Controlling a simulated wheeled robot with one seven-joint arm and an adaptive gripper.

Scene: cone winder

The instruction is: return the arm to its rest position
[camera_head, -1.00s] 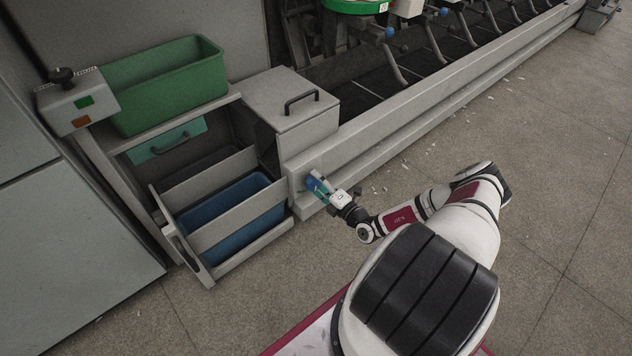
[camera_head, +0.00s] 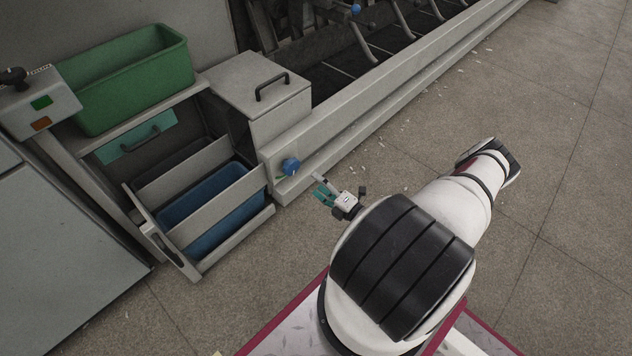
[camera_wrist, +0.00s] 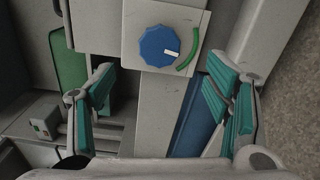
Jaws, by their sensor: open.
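My gripper (camera_head: 326,190) is open and empty in the head view, a short way to the right of the blue knob and apart from it. My arm is folded back close to my body. In the wrist view the two teal-padded fingers of my gripper (camera_wrist: 165,95) stand wide apart with nothing between them. The blue knob (camera_head: 291,167) sits on the end face of the machine's rail. It also shows in the wrist view (camera_wrist: 159,46), beyond the fingers, with a white mark pointing right and a green arc beside it.
A grey frame holds a green bin (camera_head: 130,80) on top and a pulled-out drawer with a blue bin (camera_head: 212,208) below. A grey lidded box (camera_head: 255,90) with a black handle stands beside the long rail (camera_head: 400,85). The floor (camera_head: 560,170) at right is clear apart from small scraps.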

